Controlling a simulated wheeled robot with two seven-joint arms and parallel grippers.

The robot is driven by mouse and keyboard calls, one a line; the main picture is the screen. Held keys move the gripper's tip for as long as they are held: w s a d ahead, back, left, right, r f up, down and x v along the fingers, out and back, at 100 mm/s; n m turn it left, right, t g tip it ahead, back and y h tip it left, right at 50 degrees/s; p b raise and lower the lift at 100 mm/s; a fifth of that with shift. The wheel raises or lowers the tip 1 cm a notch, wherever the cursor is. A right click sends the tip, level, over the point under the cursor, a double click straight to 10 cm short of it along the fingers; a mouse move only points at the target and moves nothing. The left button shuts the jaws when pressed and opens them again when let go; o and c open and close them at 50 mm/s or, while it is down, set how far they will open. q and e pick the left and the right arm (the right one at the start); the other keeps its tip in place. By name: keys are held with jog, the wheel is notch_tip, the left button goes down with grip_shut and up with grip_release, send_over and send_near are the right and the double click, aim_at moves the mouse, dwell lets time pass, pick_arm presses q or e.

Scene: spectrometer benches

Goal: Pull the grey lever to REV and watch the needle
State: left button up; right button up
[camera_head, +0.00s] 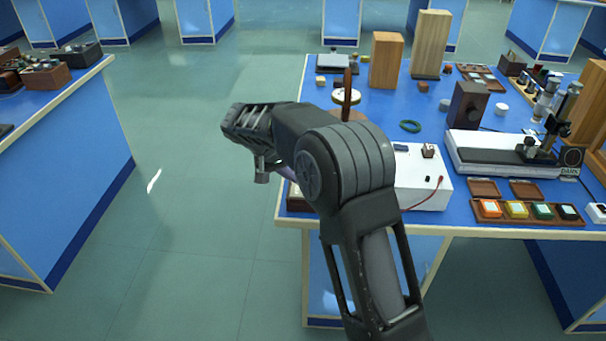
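I cannot make out a grey lever, a REV mark or a needle in the head view. A white box (428,186) with a small brown-and-white part on top, a black knob and a red lead stands at the near edge of the blue bench (468,217); my arm hides its left side. One dark arm of mine, which appears to be the right, rises from the bottom and bends left in front of the bench's left corner. My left gripper is out of view.
Tall wooden blocks (432,45) stand at the back of the bench. Open floor (185,205) separates this bench from the left one.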

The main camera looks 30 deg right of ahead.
jog(key=v, duration=0.6)
jog(key=shift+a+r, duration=0.2)
